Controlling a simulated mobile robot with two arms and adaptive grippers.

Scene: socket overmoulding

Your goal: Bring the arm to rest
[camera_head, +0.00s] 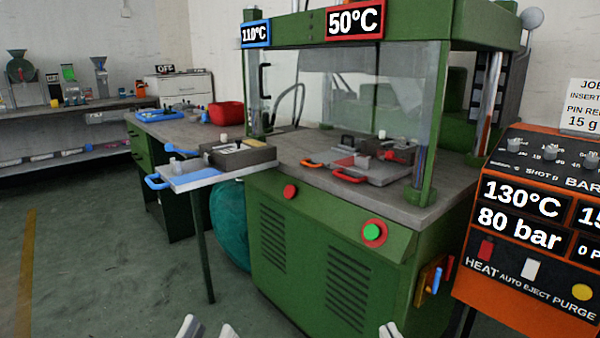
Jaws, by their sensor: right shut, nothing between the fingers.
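My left gripper (208,330) shows at the bottom edge of the head view, with two grey fingertips standing apart and nothing visible between them. My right gripper (390,330) shows at the bottom edge, right of the left one, with its fingertips together and empty. Only the tips of both grippers are in view; the arms are hidden below the picture. Both appear in front of the green moulding press (320,270) and touch nothing that I can see.
A tray with a blue handle (157,182) juts out left of the press. A red-handled plate (349,177) lies inside the press. An orange control panel (530,270) stands at the right. Benches (165,129) line the back left. The floor (90,250) at the left is clear.

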